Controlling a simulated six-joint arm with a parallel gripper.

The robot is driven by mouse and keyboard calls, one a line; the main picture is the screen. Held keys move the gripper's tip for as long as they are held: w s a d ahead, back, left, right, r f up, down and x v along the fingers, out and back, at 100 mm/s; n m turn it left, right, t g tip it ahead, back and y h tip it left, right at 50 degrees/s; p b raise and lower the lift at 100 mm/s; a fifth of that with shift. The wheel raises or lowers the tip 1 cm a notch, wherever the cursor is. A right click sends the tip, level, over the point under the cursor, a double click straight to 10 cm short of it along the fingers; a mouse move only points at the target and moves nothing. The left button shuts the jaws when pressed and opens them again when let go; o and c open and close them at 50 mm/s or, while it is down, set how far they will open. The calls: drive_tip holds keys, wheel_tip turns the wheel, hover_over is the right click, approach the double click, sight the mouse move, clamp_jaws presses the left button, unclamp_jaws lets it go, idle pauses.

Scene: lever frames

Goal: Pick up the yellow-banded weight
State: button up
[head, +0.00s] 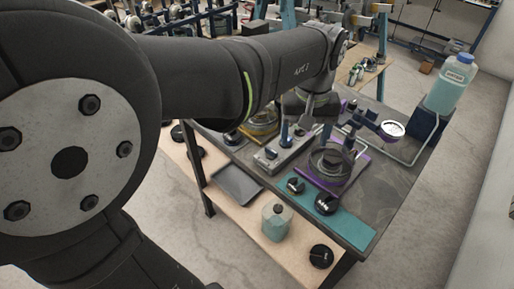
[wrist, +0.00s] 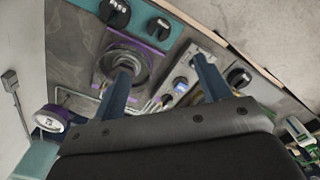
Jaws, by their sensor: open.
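I cannot make out a yellow band on any weight. Two black weights, a smaller one (head: 296,186) and a larger one (head: 326,204), sit on the teal strip at the table's front. In the wrist view they show at the top, one (wrist: 115,13) left of the other (wrist: 158,28). Another dark knobbed weight (head: 233,138) is by the yellow-edged plate (head: 262,126); a dark weight (wrist: 238,77) also shows at right in the wrist view. My gripper (wrist: 161,65) is open and empty, its blue fingers apart above the grey control box. It also shows in the head view (head: 305,132).
A purple-edged plate (head: 333,170) carries a round dark pan. The grey control box (head: 285,150) stands between the plates. A round dial (head: 392,129) and a blue-capped bottle (head: 452,82) stand at right. The lower shelf holds a tray (head: 237,185), a jar (head: 276,220) and a black weight (head: 321,256).

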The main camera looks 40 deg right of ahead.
drive_tip(key=m, duration=0.9)
approach(296, 181)
drive_tip(key=f, duration=0.5)
drive_tip(key=a+f, duration=0.1)
drive_tip(key=f, duration=0.2)
drive_tip(key=shift+s+a+f, duration=0.1)
drive_tip(key=shift+s+f, duration=0.25)
drive_tip(key=shift+c, duration=0.2)
drive_tip(key=c, duration=1.2)
drive_tip(key=shift+r, duration=0.15)
